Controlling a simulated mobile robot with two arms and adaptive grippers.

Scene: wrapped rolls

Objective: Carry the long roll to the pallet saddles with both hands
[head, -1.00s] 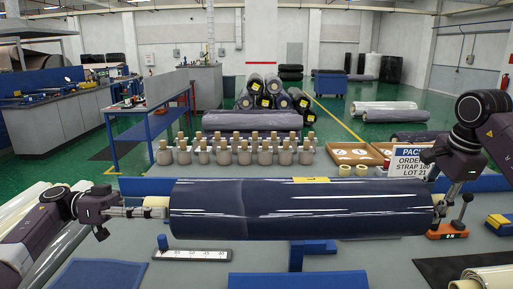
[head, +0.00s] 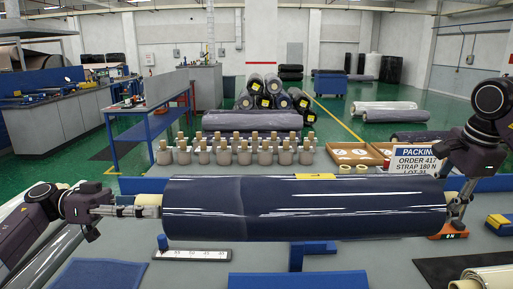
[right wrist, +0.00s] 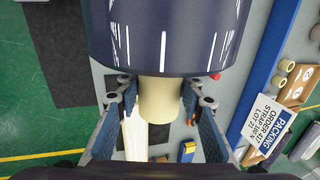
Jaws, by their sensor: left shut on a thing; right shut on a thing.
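The long roll (head: 300,208) is wrapped in glossy dark blue film with a yellow label (head: 315,177) on top. It hangs level across the head view, above the grey table. My left gripper (head: 138,210) is shut on the cream core stub at its left end. My right gripper (head: 456,212) is at the right end, partly hidden there. In the right wrist view its two fingers (right wrist: 160,92) close on the cream core (right wrist: 160,103) from both sides. Blue blocks (head: 318,247) lie below the roll; I cannot tell whether they are the saddles.
A ruler plate (head: 190,255) and a blue mat (head: 100,275) lie at the front left. A packing sign (head: 415,160) stands behind the roll's right end. Several capped cream containers (head: 235,153) stand behind the roll. A dark mat (head: 465,270) lies at the front right.

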